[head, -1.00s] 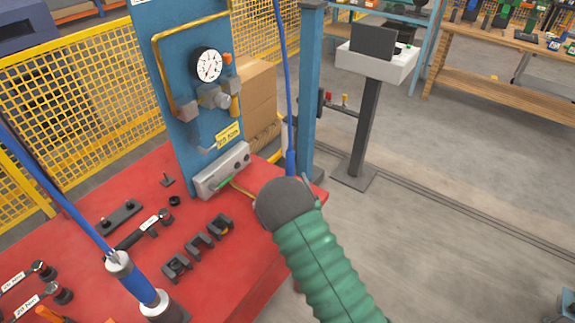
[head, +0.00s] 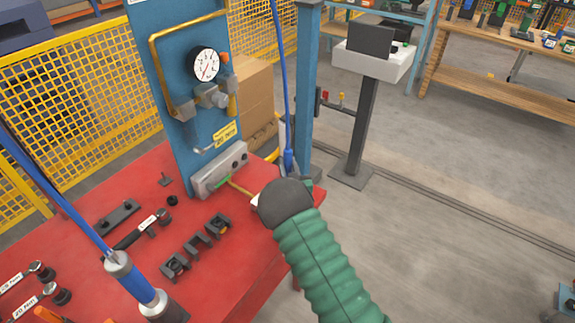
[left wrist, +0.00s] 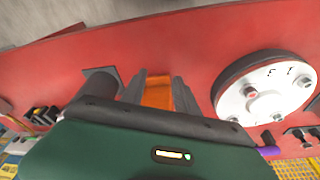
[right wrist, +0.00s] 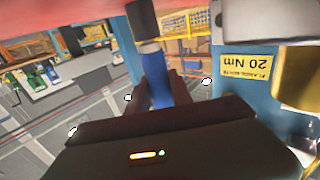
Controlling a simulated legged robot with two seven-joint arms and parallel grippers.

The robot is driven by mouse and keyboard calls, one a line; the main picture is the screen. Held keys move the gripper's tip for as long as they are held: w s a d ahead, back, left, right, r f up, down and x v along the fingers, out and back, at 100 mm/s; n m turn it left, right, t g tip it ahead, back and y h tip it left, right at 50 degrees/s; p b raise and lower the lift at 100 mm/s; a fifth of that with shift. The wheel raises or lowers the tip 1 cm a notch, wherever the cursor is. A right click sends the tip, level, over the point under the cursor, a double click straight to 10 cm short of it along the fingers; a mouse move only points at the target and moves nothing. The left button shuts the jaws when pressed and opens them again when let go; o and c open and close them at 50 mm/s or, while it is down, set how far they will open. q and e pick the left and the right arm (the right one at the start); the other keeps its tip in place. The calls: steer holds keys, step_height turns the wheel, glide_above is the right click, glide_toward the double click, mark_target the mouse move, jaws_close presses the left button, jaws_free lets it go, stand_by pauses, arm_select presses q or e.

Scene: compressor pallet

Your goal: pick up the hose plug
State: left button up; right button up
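The hose plug (head: 289,160) is a blue fitting on the lower end of a blue hose hanging beside the blue post. In the right wrist view the blue plug body (right wrist: 156,82) stands between my right fingers, with a silver collar and black end beyond them. My right gripper (head: 290,178) is at the plug, mostly hidden behind my dark wrist in the head view. Whether its fingers press on the plug is unclear. My left gripper (left wrist: 157,85) is out of the head view; its fingers look apart, with something orange between or beyond them over the red surface.
A blue panel with a gauge (head: 206,64) rises behind. A round flange (left wrist: 262,85) is near my left gripper.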

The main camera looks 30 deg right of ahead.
steer(key=shift+f, duration=0.1)
jaws_close()
